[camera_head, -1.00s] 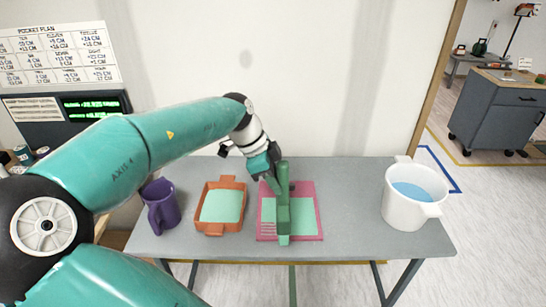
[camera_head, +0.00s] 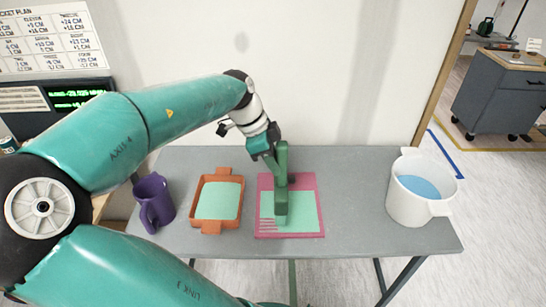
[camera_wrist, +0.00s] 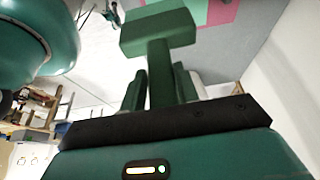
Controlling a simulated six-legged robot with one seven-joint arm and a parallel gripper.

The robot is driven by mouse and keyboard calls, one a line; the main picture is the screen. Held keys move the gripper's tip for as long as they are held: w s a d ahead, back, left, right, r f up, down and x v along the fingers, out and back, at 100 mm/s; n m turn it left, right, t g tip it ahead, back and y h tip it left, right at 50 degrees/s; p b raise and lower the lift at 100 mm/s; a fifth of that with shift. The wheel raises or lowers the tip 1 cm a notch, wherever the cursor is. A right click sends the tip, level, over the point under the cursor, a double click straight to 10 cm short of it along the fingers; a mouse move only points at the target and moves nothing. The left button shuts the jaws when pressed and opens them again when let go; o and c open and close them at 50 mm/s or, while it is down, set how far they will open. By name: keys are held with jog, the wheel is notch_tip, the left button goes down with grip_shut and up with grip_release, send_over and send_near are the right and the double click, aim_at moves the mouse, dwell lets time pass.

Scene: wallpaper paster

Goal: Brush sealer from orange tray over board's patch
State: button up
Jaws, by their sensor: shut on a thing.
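My gripper (camera_head: 268,147) is shut on the handle of a green brush (camera_head: 282,182). The brush's block-shaped head is over the mint patch (camera_head: 304,213) on the pink board (camera_head: 309,183); whether it touches cannot be told. Pink streaks show at the patch's lower left, and the brush hides part of its middle. The orange tray (camera_head: 234,180), left of the board, holds mint sealer (camera_head: 217,201). In the wrist view the brush head (camera_wrist: 158,34) lies beyond my gripper's fingers (camera_wrist: 160,88), and a corner of the pink board (camera_wrist: 221,12) shows.
A purple mug (camera_head: 153,201) stands left of the tray on the grey table (camera_head: 350,185). A white two-handled tub (camera_head: 408,203) of blue liquid stands at the right. The table between board and tub is clear. A wall rises behind the table.

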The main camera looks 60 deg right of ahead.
jog(key=shift+w+a+f, duration=0.1)
jog(key=shift+f, duration=1.55)
jog(key=shift+w+a+f, duration=0.1)
jog(key=shift+f, duration=1.5)
jog(key=shift+d+f, duration=0.1)
jog(key=shift+f, duration=1.15)
send_near(275, 183)
jog(key=shift+w+a+f, duration=0.3)
jog(key=shift+w+f, duration=0.25)
jog(key=shift+f, duration=0.1)
jog(key=shift+w+a+f, duration=0.35)
jog(key=shift+w+f, duration=0.2)
jog(key=shift+f, duration=0.1)
jog(key=o, duration=0.4)
jog(key=c, duration=0.4)
